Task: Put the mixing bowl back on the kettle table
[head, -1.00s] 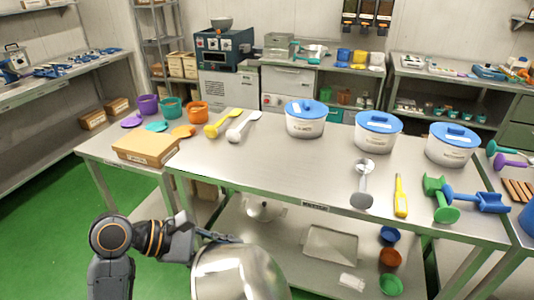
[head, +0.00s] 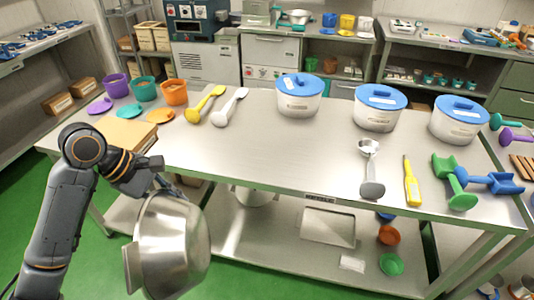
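The steel mixing bowl (head: 178,240) hangs tilted in front of the long steel table, below the level of its top. My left gripper (head: 166,190) is at the bowl's upper rim and appears shut on it. The bowl hides part of the fingertips. The long steel table (head: 290,155) has a label on its front edge that I cannot read, so I cannot tell if it is the kettle table. My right gripper is not in view.
White tubs with blue lids (head: 380,108) stand along the table's back right. Scoops (head: 230,107), a yellow tool (head: 411,182) and a cardboard box (head: 128,134) also lie on top. The table's middle is clear. A lower shelf (head: 265,245) holds a tray and small bowls.

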